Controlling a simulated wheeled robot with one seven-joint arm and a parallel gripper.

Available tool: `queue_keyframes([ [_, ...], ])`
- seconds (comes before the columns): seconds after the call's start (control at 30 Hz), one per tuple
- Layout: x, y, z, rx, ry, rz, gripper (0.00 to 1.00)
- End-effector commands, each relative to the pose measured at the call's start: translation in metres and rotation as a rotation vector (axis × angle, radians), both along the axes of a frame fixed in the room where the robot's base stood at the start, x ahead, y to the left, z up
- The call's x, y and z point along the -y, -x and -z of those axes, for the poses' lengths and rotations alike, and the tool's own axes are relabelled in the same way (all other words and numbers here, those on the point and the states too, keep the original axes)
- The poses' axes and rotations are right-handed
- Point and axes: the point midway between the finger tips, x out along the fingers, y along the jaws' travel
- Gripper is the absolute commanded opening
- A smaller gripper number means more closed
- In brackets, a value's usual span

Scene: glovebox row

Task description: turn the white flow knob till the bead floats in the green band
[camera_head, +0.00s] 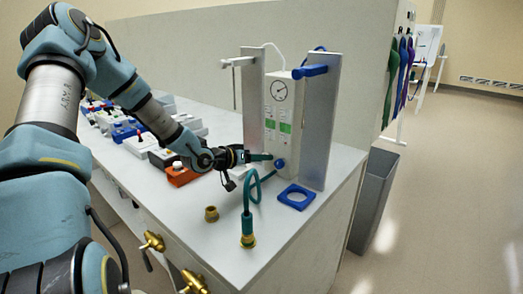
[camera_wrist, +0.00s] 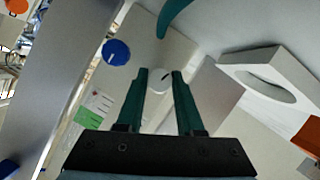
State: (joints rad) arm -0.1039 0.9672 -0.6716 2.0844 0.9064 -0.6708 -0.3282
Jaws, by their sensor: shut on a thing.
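The flow panel (camera_head: 281,104) stands upright between two metal side plates. It has a round dial (camera_head: 279,90) at the top and two tubes with green bands (camera_head: 285,127) below it. The bead is too small to make out. My gripper (camera_head: 268,157) reaches in from the left, low on the panel's face. In the wrist view, my gripper's dark green fingers (camera_wrist: 159,82) are closed on the white knob (camera_wrist: 159,77), one on each side. The knob is hidden in the head view. A blue knob (camera_head: 280,164) sits just right of my fingertips and shows in the wrist view (camera_wrist: 116,52).
A green hose (camera_head: 246,205) with a brass end stands in front of the panel. Metal plates (camera_head: 320,125) flank the panel closely. Small devices line the bench's left.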

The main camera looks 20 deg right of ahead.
Motion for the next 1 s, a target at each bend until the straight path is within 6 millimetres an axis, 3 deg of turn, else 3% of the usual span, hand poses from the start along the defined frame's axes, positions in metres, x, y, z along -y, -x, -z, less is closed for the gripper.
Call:
queue_keyframes([
  [0.5,-0.0009,-0.0017,-0.0002,-0.303,0.158,-0.002,0.0],
  [1.0,-0.0004,-0.0017,0.001,-0.36,0.188,-0.002,0.0],
])
